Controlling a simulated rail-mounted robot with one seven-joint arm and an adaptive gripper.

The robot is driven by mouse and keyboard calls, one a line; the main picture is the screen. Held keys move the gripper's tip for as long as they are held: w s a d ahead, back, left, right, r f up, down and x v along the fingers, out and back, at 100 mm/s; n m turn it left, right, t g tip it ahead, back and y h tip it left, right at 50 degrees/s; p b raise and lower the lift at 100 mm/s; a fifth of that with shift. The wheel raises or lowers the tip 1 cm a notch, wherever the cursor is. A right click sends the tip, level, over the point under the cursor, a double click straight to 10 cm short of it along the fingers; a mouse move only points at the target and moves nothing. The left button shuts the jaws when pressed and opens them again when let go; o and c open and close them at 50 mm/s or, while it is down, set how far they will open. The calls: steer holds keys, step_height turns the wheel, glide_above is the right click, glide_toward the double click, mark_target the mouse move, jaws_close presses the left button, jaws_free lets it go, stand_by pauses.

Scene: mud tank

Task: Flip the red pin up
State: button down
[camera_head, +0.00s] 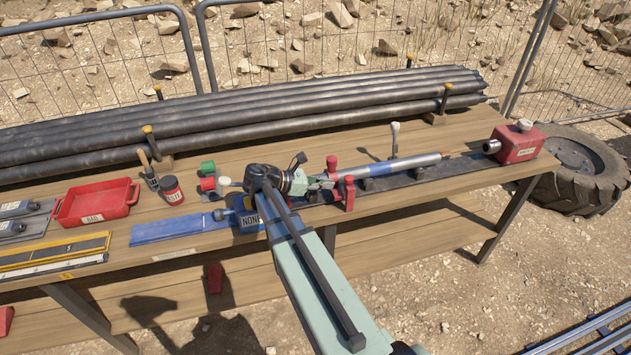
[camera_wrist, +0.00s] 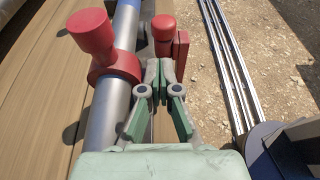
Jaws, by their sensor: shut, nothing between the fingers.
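A red knob on a collar (camera_wrist: 95,45) sits around a grey metal tube (camera_wrist: 104,118) in the wrist view. A smaller red knob on a red block (camera_wrist: 165,28) stands beside the tube, past my fingertips. In the head view two red pieces show here, one behind the tube (camera_head: 332,164) and one in front (camera_head: 349,192). I cannot tell which is the pin. My gripper (camera_wrist: 158,72) is shut and empty, with green fingers, to the right of the tube and close to the smaller red knob. It also shows in the head view (camera_head: 326,182). I cannot tell whether they touch.
Dark pipes (camera_head: 300,103) lie along the back of the wooden table (camera_head: 110,165). A red tray (camera_head: 97,203), a blue strip (camera_head: 165,226) and small cans (camera_head: 172,189) lie to the left. A red box (camera_head: 518,144) stands at the right end.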

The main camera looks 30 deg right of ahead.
mark_target(337, 194)
steer(key=shift+p+x, duration=0.35)
steer(key=shift+x, duration=1.75)
step_height(337, 194, up, 5)
steer(key=p, duration=0.3)
steer(key=shift+f, duration=0.1)
steer(key=shift+w, duration=0.1)
